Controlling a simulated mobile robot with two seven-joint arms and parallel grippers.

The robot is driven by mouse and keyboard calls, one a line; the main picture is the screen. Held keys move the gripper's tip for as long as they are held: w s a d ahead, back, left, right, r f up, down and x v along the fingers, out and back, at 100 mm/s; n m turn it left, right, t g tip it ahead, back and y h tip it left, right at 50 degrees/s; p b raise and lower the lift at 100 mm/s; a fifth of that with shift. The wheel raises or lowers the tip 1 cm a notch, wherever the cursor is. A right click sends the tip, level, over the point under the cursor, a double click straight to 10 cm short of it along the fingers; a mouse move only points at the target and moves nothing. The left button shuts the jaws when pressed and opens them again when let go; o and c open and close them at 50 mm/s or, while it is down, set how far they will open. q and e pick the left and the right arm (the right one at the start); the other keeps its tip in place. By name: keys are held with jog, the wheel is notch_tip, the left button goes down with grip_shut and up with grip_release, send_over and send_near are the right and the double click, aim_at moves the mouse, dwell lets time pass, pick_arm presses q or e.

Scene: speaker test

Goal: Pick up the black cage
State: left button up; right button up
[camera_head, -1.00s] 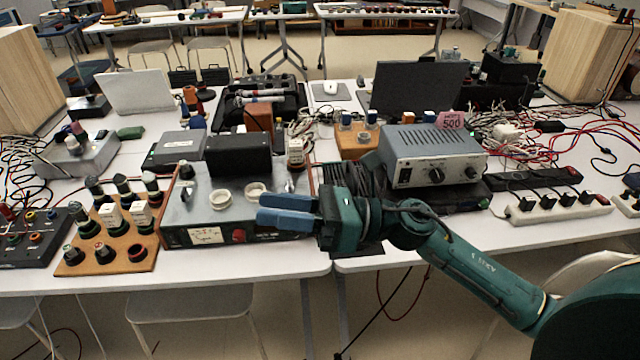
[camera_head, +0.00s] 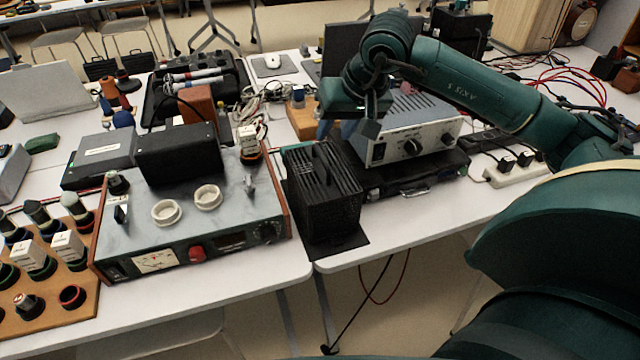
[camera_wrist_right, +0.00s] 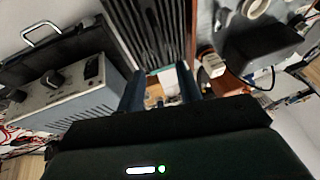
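The black cage (camera_head: 325,205), a ribbed dark box with a handle on top, stands upright on a dark flat base at the front edge of the table. My right gripper (camera_head: 337,128) points down above and just behind the cage's top. In the right wrist view the blue fingers (camera_wrist_right: 161,90) stand apart with nothing clearly held between them, and the cage's slats (camera_wrist_right: 150,30) show just beyond them. I cannot tell if the fingers touch the cage. My left gripper is not in view.
A grey instrument with two white rings (camera_head: 185,235) stands close left of the cage. A grey power supply (camera_head: 425,135) on a black case stands to the right. Cables and a wooden block (camera_head: 300,118) lie behind. The front right table strip is clear.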

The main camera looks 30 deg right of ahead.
aim_at(321, 153)
jog(key=x, duration=0.6)
jog(key=shift+a+f+p, duration=0.2)
jog(key=shift+f+p, duration=0.1)
jog(key=shift+p, duration=0.05)
grip_shut()
jog(key=shift+w+r, duration=0.1)
jog(key=shift+r, duration=0.05)
dwell(1.0)
